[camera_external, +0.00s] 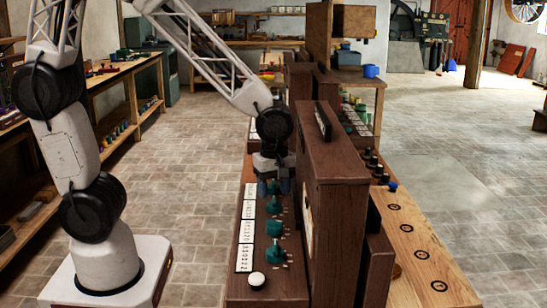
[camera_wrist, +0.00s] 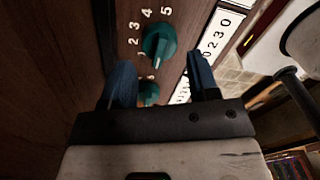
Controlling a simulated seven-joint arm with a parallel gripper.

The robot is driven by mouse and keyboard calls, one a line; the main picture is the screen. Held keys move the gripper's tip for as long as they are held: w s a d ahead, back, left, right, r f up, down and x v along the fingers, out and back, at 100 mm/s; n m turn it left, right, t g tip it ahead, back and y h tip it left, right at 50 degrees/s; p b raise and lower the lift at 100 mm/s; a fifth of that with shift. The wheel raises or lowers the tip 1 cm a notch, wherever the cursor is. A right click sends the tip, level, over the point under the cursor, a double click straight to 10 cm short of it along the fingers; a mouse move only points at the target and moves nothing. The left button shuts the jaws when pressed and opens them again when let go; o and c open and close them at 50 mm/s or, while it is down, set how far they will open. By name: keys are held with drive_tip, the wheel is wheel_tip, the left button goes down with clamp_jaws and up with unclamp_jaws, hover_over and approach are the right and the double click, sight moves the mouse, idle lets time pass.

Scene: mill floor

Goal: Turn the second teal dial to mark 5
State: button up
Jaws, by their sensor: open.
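Several teal dials stand in a column on the brown wooden panel in the external view, among them one near the front (camera_external: 271,252) and one further back (camera_external: 274,228). My gripper (camera_external: 268,182) is over the far end of this column. In the wrist view, my gripper (camera_wrist: 158,62) is open, with blue fingers apart. One teal dial (camera_wrist: 160,42) with marks 1 to 5 around it lies just beyond the fingertips. Another teal dial (camera_wrist: 149,93) shows between the fingers, partly hidden by the gripper body. I cannot tell which is the second dial, nor its exact pointer setting.
A white number strip (camera_external: 247,230) runs along the dials' left side. A white round knob (camera_external: 257,280) sits at the panel's near end. A tall brown wooden housing (camera_external: 335,200) rises close on the right. A bench with black rings (camera_external: 430,255) lies beyond it.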

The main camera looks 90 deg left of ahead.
sight(274, 199)
drive_tip(key=shift+f, duration=2)
drive_tip(key=c, duration=0.7)
drive_tip(key=shift+o, duration=0.2)
